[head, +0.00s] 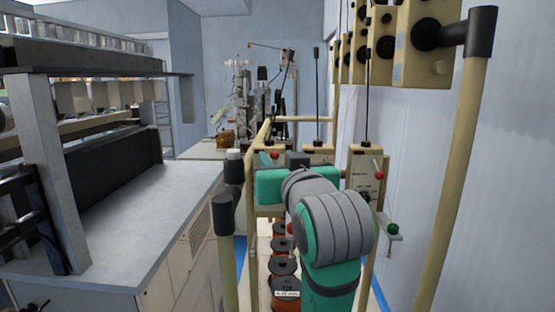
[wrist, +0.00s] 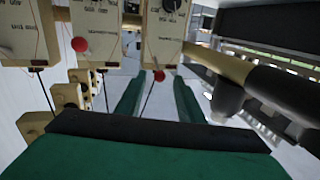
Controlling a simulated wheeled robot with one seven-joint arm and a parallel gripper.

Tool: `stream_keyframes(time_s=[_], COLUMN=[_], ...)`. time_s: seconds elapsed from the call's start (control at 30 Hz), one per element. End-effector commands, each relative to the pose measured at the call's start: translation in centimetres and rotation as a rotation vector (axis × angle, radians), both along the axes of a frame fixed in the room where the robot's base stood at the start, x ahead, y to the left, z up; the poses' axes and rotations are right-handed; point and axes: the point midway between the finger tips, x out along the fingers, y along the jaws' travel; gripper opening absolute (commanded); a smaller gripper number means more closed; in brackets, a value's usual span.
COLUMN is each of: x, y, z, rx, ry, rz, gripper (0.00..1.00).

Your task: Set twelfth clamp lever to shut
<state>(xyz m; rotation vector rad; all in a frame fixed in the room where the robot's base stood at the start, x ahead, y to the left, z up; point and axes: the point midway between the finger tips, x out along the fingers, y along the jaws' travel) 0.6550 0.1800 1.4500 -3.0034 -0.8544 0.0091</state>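In the wrist view, my gripper (wrist: 158,97) has its two green fingers spread apart with a gap between them. A red-knobbed lever (wrist: 159,76) shows in line with that gap, below a cream panel (wrist: 162,25); I cannot tell its distance, and nothing looks gripped. A second red-knobbed lever (wrist: 79,44) is on the panel to the left. No readable number tells which lever is the twelfth.
Cream rails and posts (head: 452,180) frame the winder, with cream boxes (head: 425,45) at upper right. Dark-topped orange spools (head: 284,268) stand below my arm. A grey bench (head: 150,215) with a machine is at left. A green knob (head: 393,229) sits at right.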

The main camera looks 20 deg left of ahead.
Motion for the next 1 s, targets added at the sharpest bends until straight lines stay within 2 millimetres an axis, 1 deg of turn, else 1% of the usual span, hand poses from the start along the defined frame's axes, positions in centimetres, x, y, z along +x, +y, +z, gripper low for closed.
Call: stream_keyframes(time_s=[0.13,0.4,0.43,0.47,0.5,0.57,0.83,1.0], x=[0.73,0.83,0.83,0.83,0.82,0.82,0.8,0.71], y=[0.38,0.45,0.45,0.45,0.45,0.45,0.43,0.39], z=[-0.03,-0.02,-0.02,-0.02,-0.02,-0.02,-0.15,-0.58], rx=[0.0,0.0,0.0,0.0,0.0,0.0,0.002,0.015], ry=[0.0,0.0,0.0,0.0,0.0,0.0,-0.008,-0.048], rz=[-0.001,-0.001,-0.001,-0.001,-0.001,-0.001,-0.001,-0.001], gripper=[0.35,0.35,0.32,0.25,0.15,0.01,0.0,0.0])
